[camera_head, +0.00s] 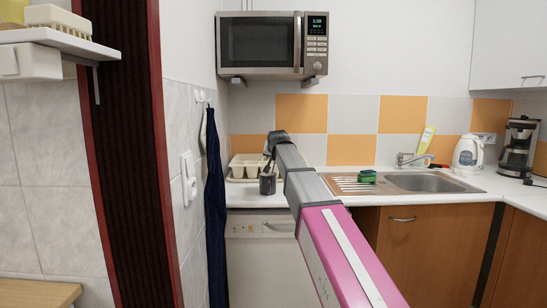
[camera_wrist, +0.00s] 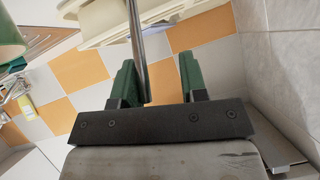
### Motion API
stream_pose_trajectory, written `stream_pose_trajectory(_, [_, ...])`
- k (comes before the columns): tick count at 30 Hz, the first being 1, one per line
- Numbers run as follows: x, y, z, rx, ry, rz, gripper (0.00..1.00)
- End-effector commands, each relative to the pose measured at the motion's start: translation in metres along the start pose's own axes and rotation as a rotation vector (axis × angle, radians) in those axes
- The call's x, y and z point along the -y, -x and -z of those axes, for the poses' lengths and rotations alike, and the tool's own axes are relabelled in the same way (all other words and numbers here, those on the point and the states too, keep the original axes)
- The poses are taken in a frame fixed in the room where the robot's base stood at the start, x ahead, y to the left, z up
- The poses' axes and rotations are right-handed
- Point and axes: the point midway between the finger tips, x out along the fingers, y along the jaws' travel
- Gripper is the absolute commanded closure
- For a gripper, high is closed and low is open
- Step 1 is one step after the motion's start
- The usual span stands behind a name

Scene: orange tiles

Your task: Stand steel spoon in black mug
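The black mug (camera_head: 267,185) stands upright on the counter in the head view, just below the end of my arm. I cannot make it out in the wrist view. In the wrist view, a thin steel handle, which looks like the spoon's (camera_wrist: 140,50), runs between the green fingers of my gripper (camera_wrist: 160,78). It lies close to the left finger, with a clear gap to the right finger, so the gripper looks open. The spoon's far end is out of the wrist view, and I cannot tell whether it is in the mug.
A cream dish rack (camera_head: 246,168) stands behind and left of the mug. A microwave (camera_head: 272,45) hangs above. A dark blue towel (camera_head: 216,200) hangs on the left wall.

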Motion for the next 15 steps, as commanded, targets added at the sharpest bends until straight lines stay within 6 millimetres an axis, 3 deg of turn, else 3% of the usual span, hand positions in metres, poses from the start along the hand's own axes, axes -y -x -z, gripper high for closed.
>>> stream_pose_trajectory(5, [0.000, 0.012, -0.001, -0.002, 0.000, 0.001, 0.60])
stream_pose_trajectory(15, [-0.001, 0.074, -0.002, -0.002, 0.000, 0.001, 0.60])
